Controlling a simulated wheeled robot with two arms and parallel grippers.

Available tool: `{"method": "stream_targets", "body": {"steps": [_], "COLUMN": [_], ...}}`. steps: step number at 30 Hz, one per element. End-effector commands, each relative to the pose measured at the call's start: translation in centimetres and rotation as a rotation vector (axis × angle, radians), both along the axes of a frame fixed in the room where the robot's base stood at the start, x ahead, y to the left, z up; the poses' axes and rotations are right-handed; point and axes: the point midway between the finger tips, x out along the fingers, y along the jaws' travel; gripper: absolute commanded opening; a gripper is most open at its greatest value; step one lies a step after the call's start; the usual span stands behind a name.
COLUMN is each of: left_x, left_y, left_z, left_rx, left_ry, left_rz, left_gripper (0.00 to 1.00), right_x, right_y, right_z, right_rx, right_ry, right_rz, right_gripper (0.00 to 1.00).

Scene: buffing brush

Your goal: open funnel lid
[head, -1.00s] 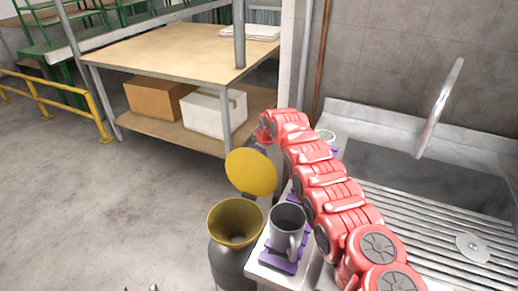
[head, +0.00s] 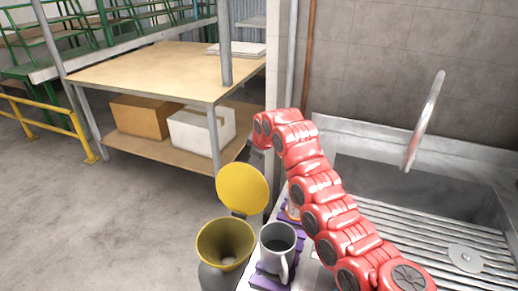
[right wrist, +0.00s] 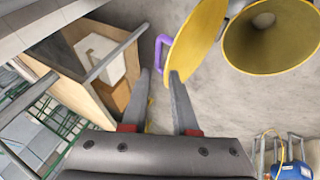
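The funnel lid (head: 243,188) is a yellow disc standing open, tilted up behind the funnel. The yellow funnel (head: 226,243) is open at the top and sits on a grey body. In the right wrist view, the lid (right wrist: 195,40) shows nearly edge-on, with a purple handle (right wrist: 162,52) on its left face. The funnel (right wrist: 270,38) lies to its right. My right gripper (right wrist: 160,72) is open and empty, with the handle just beyond its fingertips. Its right fingertip overlaps the lid's lower edge; I cannot tell if they touch. My left gripper is out of view.
A grey mug (head: 278,242) stands on a purple rack beside the funnel. A steel sink (head: 420,190) with a tap is on the right. A wooden table (head: 150,65) with boxes on its lower shelf stands behind. The floor at left is clear.

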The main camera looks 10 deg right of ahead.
Motion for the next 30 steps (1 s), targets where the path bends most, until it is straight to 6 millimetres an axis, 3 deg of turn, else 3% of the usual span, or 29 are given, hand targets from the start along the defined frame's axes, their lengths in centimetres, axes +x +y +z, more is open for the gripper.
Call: {"method": "stream_targets", "body": {"steps": [10,16,25,30], "left_x": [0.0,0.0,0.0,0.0], "left_y": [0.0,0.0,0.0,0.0], "left_z": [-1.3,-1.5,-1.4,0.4], "left_rx": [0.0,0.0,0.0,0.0], "left_ry": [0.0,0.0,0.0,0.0], "left_rz": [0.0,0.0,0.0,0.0], "left_gripper": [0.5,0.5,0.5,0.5], "right_x": [-3.6,-4.5,-4.6,-4.6], "right_y": [-0.4,-0.4,-0.4,-0.4], "right_z": [5.3,6.5,6.6,8.4], "right_rx": [0.004,0.004,0.004,0.004], "right_ry": [-0.003,0.0,0.002,0.002], "right_rz": [0.002,0.004,0.004,0.004], "right_gripper": [0.27,0.27,0.27,0.27]}}
